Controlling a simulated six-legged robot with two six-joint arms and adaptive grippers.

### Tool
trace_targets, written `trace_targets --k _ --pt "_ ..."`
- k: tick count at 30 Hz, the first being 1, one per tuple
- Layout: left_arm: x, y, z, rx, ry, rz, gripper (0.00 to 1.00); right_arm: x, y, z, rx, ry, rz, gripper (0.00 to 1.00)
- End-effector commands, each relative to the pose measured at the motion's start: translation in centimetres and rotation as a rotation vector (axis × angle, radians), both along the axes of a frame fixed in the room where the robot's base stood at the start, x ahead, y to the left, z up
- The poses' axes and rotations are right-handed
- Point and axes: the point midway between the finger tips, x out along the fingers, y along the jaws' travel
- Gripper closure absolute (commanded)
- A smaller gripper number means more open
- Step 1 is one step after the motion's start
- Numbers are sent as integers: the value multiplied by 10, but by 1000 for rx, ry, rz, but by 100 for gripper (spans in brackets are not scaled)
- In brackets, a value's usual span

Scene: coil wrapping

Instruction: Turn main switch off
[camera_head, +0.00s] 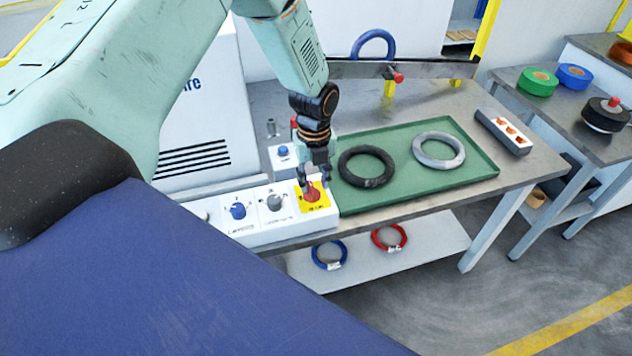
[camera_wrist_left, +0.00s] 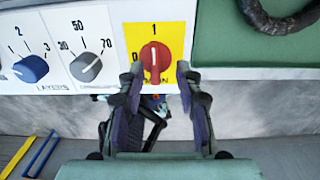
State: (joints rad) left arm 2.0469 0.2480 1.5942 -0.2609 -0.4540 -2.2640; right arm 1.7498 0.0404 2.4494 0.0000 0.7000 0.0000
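The main switch is a red knob on a yellow plate, at the right end of the white control panel. It shows in the head view (camera_head: 312,194) and in the left wrist view (camera_wrist_left: 155,56). Its handle stands about upright toward the "1" mark; a "0" is at its left. My left gripper (camera_head: 314,180) is right at the knob. In the left wrist view its two fingers (camera_wrist_left: 160,74) are apart, one on each side of the knob. I cannot tell whether either finger touches it. My right gripper is not in view.
A blue layers knob (camera_head: 238,211) and a grey knob (camera_head: 274,202) sit left of the switch. A green tray (camera_head: 400,181) holding a black ring (camera_head: 366,167) and a grey ring (camera_head: 438,149) is close on the right. A small blue-button box (camera_head: 283,151) stands behind.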

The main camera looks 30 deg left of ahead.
Motion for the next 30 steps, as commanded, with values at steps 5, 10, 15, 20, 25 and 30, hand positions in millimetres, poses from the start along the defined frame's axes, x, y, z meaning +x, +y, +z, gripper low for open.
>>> trace_targets --k 5,10,15,20,25,30 --pt "1 1 -16 1 1 0 65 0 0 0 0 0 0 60" --pt "3 0 -18 0 -1 1 65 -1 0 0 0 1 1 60" --pt "5 0 -18 0 -1 0 67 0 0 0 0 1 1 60" --pt "5 0 -18 0 -1 0 80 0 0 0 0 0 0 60" --pt "6 0 -18 0 -3 1 95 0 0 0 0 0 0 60" --pt "5 1 -18 1 1 0 100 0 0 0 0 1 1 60"
